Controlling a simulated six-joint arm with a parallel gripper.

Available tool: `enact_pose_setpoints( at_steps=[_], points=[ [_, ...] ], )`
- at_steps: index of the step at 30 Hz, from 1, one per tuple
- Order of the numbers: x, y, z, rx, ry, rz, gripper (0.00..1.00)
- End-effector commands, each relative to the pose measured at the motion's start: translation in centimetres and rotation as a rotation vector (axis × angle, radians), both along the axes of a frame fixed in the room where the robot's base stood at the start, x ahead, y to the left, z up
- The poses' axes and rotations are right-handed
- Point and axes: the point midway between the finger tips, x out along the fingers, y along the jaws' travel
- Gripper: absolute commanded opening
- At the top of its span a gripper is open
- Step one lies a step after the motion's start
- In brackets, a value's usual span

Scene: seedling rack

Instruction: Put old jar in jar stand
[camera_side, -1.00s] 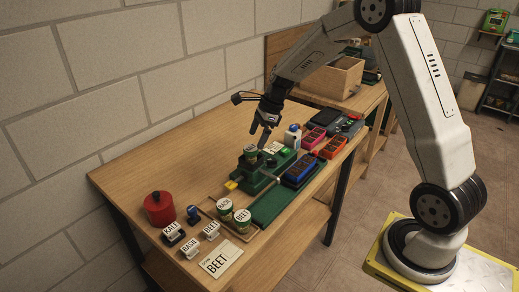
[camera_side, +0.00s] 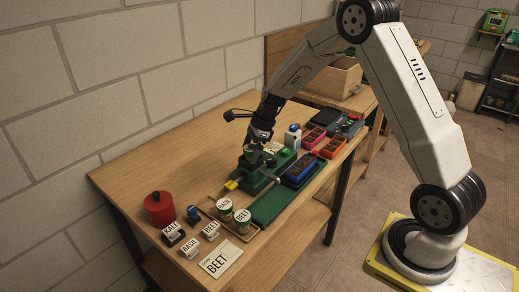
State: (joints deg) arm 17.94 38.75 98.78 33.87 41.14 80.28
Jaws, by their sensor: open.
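My gripper (camera_side: 255,147) is open and low over the green device (camera_side: 258,180) in the middle of the bench. A small jar (camera_side: 250,155) sits on top of that device. My fingers are right at the jar and hide most of it; I cannot tell whether they touch it. Two more green jars with white lids, one marked BASIL (camera_side: 225,204) and one that seems to read BEET (camera_side: 242,215), stand in a low wooden tray (camera_side: 223,224) at the front. This tray may be the jar stand. Which jar is the old one is not marked.
A red lidded pot (camera_side: 159,209), a small blue item (camera_side: 193,213) and label holders for KALE, BASIL and BEET stand at the front left. A BEET card (camera_side: 221,259) lies at the front edge. The back left bench is clear.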

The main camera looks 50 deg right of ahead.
Motion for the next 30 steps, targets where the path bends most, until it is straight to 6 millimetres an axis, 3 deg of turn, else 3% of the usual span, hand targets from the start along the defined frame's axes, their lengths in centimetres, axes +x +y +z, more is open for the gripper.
enact_pose_setpoints(
  at_steps=[6, 8, 15, 17, 30],
  points=[
    [-0.01, -0.01, 0.03, 0.0, 0.0, 0.0, 1.0],
    [-0.01, -0.01, 0.03, 0.0, 0.0, 0.0, 0.84],
    [-0.01, -0.01, 0.03, 0.0, 0.0, 0.0, 0.08],
    [0.0, -0.01, 0.05, 0.0, 0.0, 0.0, 0.0],
    [0.03, -0.01, 0.95, 0.002, -0.001, -0.001, 0.0]
  ],
)
